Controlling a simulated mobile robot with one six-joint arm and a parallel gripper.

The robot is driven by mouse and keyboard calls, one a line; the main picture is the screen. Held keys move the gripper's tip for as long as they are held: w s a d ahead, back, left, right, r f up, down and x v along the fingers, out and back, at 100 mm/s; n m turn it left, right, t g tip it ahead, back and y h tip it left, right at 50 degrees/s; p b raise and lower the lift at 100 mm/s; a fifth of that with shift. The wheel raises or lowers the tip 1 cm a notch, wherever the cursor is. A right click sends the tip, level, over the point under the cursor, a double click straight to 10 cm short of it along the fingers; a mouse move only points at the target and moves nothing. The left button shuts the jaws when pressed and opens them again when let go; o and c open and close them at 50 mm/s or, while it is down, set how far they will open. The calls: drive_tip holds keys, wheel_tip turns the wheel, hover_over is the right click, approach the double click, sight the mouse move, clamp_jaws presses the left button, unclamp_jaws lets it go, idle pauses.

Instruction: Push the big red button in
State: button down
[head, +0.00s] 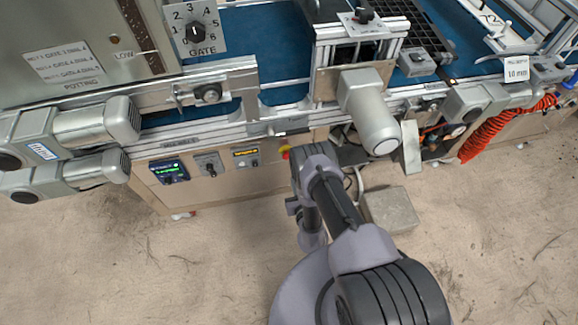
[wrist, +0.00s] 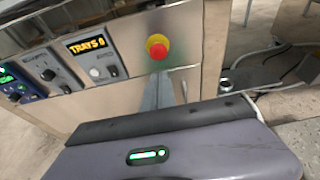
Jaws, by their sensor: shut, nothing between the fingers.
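The big red button (wrist: 158,48) sits on a yellow collar on the pale front panel of the machine, in the upper middle of the wrist view. In the head view only a sliver of the button (head: 285,152) shows beside my arm. My gripper (wrist: 166,78) is shut and empty; its grey fingers point at the panel just below the button in the wrist view. A narrow strip of panel shows between fingertips and button, and I see no contact. The depth gap is hard to judge. In the head view my arm hides the fingers.
Left of the button are a lit "TRAYS 0" display (wrist: 86,44) with knobs, a grey switch box (wrist: 46,72) and a green-lit controller (wrist: 12,84). A grey motor (head: 368,110) juts out above my arm. A grey block (head: 391,210) lies on the floor.

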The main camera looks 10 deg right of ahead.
sight(287, 159)
drive_tip(key=b+x, duration=0.1)
drive_tip(key=x, duration=0.2)
drive_tip(key=b+x, duration=0.1)
drive_tip(key=x, duration=0.2)
drive_tip(key=b+x, duration=0.2)
drive_tip(key=x, duration=0.1)
drive_tip(key=shift+w+r, duration=0.25)
drive_tip(key=shift+r, duration=0.05)
drive_tip(key=shift+w+r, duration=0.1)
drive_tip(key=shift+w, duration=0.2)
